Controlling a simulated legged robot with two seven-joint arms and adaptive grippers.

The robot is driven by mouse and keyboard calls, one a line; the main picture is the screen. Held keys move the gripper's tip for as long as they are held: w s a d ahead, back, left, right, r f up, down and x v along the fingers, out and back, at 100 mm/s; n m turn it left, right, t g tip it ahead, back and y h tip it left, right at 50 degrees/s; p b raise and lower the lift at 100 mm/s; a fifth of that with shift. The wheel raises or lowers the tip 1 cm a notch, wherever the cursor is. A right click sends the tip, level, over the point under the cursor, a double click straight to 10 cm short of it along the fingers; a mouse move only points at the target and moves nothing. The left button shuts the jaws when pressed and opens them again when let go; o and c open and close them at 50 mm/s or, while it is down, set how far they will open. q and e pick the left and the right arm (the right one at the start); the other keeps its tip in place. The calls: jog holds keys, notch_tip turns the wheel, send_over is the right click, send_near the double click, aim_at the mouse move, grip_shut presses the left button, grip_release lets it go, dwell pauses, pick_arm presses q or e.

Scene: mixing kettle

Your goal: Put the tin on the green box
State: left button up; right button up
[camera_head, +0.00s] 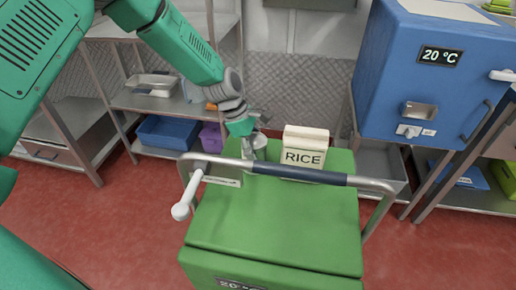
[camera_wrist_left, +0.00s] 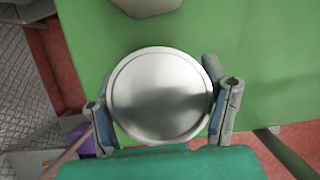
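The tin is a round, shiny silver can; its lid (camera_wrist_left: 158,95) fills the middle of the left wrist view. My left gripper (camera_wrist_left: 165,108) has one finger on each side of the tin, seemingly against its rim. In the head view my left gripper (camera_head: 252,147) points down at the back left of the green box (camera_head: 275,220), behind its bar. The tin (camera_head: 260,141) is mostly hidden there. Green top surface (camera_wrist_left: 265,80) shows around the tin in the wrist view; I cannot tell if the tin touches it. My right gripper is not in view.
A RICE package (camera_head: 303,157) stands on the green box just right of my left gripper. A metal bar with a dark grip (camera_head: 300,174) crosses above the box. A blue oven-like box (camera_head: 430,75) is at right; shelves with bins (camera_head: 168,132) are behind. The box's front top is clear.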

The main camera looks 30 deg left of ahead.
aim_at(257, 141)
pick_arm(q)
jog(key=shift+o, duration=0.4)
jog(key=shift+a+f, duration=0.1)
jog(key=shift+a, duration=0.15)
jog(key=shift+d+r, duration=0.2)
jog(key=shift+d, duration=0.3)
jog(key=r, duration=0.3)
jog(key=shift+a+r+p, duration=0.2)
jog(key=shift+r+p, duration=0.15)
jog(key=shift+r, duration=0.05)
jog(key=v, duration=0.4)
jog(key=a+p+v, duration=0.1)
jog(key=v, duration=0.3)
jog(key=shift+s, duration=0.15)
jog(key=shift+d, duration=0.3)
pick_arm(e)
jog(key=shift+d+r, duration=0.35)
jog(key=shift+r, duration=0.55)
